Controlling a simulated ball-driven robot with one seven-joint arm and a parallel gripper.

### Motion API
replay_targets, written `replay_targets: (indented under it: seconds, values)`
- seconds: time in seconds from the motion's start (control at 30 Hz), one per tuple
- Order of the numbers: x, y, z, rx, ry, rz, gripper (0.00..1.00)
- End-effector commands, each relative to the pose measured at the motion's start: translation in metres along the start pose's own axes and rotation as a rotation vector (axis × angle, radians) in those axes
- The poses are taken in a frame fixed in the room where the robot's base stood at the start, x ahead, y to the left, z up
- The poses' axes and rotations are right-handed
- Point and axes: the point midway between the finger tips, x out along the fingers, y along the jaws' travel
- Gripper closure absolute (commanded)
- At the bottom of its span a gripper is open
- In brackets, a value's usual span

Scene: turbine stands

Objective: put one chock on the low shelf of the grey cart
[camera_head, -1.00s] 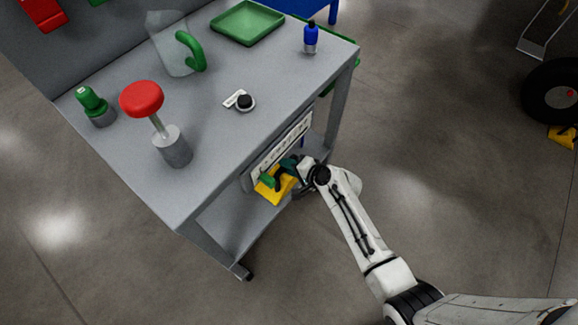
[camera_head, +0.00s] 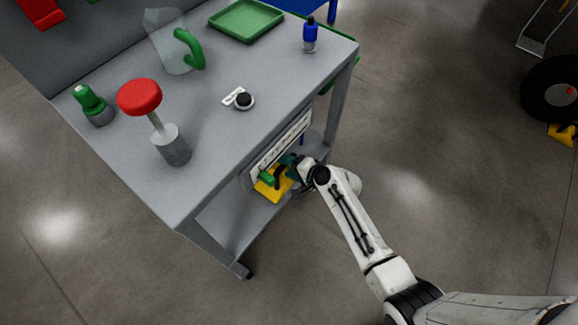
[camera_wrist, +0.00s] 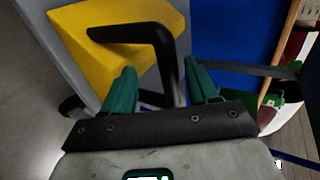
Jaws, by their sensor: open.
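A yellow chock (camera_head: 268,189) with a black handle is at the low shelf (camera_head: 238,222) of the grey cart (camera_head: 120,150), under the tabletop; it seems to rest on the shelf. My gripper (camera_head: 283,170) reaches in from the right at the chock. In the wrist view my gripper (camera_wrist: 162,80) is open, with a green finger on either side of the upright part of the black handle. The yellow chock (camera_wrist: 120,30) lies just beyond the fingertips there. Another yellow chock (camera_head: 562,134) is on the floor by a black wheel at the right.
The tabletop holds a red mushroom-shaped piece (camera_head: 140,97), a green tray (camera_head: 247,20), a clear jug (camera_head: 168,45), a blue bottle (camera_head: 310,36) and a green bottle (camera_head: 92,104). The tabletop overhangs the shelf.

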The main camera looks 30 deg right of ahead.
Motion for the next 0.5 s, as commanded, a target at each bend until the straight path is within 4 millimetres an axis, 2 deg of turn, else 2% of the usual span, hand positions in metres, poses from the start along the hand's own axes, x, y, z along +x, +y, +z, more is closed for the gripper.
replay_targets:
  seconds: [0.13, 0.5]
  values:
    - [-0.004, -0.002, -0.001, 0.000, 0.001, -0.001, 0.41]
    - [-0.031, -0.004, -0.001, 0.001, 0.002, -0.003, 0.41]
